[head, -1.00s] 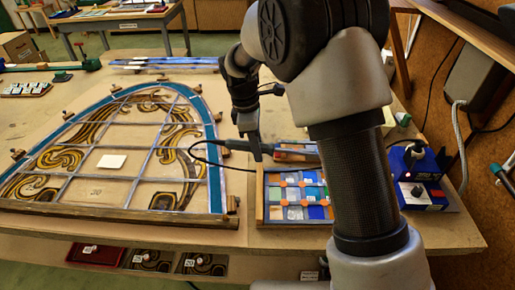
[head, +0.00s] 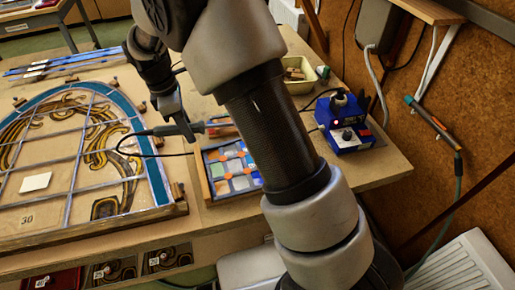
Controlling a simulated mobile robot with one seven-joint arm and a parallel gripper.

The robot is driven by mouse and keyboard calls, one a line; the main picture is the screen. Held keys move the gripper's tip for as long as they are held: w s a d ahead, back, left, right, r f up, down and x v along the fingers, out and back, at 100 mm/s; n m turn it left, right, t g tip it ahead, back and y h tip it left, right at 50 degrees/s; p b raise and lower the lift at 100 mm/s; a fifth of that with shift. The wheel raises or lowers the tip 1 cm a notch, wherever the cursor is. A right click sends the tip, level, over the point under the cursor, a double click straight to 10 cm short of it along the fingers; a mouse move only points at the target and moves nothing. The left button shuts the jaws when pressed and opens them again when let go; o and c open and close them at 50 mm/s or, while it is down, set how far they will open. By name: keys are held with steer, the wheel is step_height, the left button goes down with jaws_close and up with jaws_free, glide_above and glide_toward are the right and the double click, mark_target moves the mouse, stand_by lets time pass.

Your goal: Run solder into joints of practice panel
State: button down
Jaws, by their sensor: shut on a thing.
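The practice panel (head: 206,184) is a small wooden frame of blue, pale and grey glass pieces with orange marks at the joints. It lies near the front edge of the bench. My gripper (head: 184,131) is shut on a soldering iron with a dark teal handle (head: 160,131), held roughly level above the panel's back left side. The iron's tip points right, but I cannot tell whether it touches anything. A black cable loops from the handle's left end. My arm hides the panel's right side.
A large arched leaded panel (head: 62,222) fills the bench on the left. A blue soldering station (head: 345,125) stands to the right of my arm, with a yellow tray (head: 300,84) behind it. A white radiator (head: 462,268) stands at lower right.

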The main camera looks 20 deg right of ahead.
steer(key=w+d+r+n+p, duration=0.1)
steer(key=w+d+r+n, duration=0.15)
steer(key=n, duration=0.25)
step_height(320, 180, down, 6)
steer(key=w+n+t+b, duration=0.1)
steer(key=b, duration=0.3)
steer(key=shift+w, duration=0.3)
steer(key=shift+d+f, duration=0.15)
steer(key=shift+f, duration=0.3)
stand_by(2.0)
step_height(320, 180, up, 6)
steer(key=p, duration=0.4)
stand_by(0.4)
stand_by(0.5)
